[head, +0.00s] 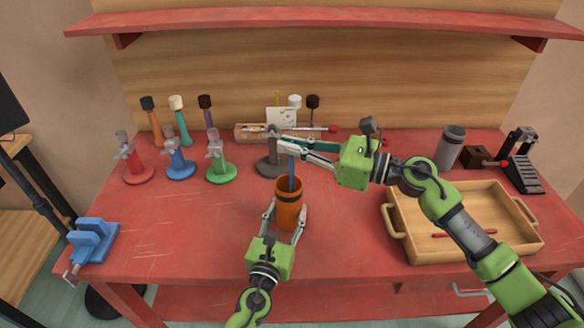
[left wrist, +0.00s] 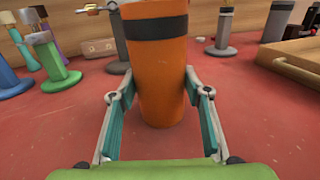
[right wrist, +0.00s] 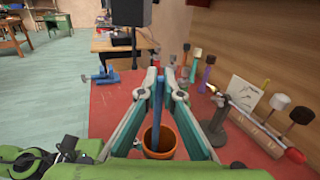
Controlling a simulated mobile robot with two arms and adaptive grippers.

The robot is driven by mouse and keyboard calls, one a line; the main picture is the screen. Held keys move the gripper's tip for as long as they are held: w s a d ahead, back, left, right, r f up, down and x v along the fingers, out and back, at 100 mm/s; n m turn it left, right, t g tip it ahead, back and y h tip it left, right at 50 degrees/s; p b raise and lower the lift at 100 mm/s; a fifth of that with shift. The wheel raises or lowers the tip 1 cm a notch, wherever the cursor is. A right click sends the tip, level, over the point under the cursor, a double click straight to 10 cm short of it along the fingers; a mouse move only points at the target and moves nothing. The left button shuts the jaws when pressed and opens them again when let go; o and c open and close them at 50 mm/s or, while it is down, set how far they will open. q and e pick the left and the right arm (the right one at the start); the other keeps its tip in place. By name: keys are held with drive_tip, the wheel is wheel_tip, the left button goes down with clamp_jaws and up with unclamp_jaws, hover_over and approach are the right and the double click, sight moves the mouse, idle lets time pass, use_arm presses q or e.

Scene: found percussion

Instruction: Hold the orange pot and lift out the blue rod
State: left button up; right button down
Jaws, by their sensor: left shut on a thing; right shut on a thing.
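The orange pot (head: 289,212) with a dark band stands upright on the red table; it fills the middle of the left wrist view (left wrist: 158,75). My left gripper (head: 286,208) is shut on the pot, one finger on each side. The blue rod (head: 292,175) rises upright from the pot's mouth. My right gripper (head: 286,145) is shut on the rod's upper part, above the pot. In the right wrist view the rod (right wrist: 158,120) runs from between the fingertips down to the pot (right wrist: 160,145). The rod's lower end is hidden inside the pot.
A wooden tray (head: 392,222) with a red stick lies at the right. A blue vise (head: 94,240) sits at the left edge. Red, blue and green stands (head: 222,172) and several mallets line the back left. A grey stand (head: 270,166) is behind the right gripper.

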wheel_tip(320, 180, up, 10)
drive_tip(key=shift+f, duration=0.2)
use_arm(q)
drive_tip(key=o, duration=1.3)
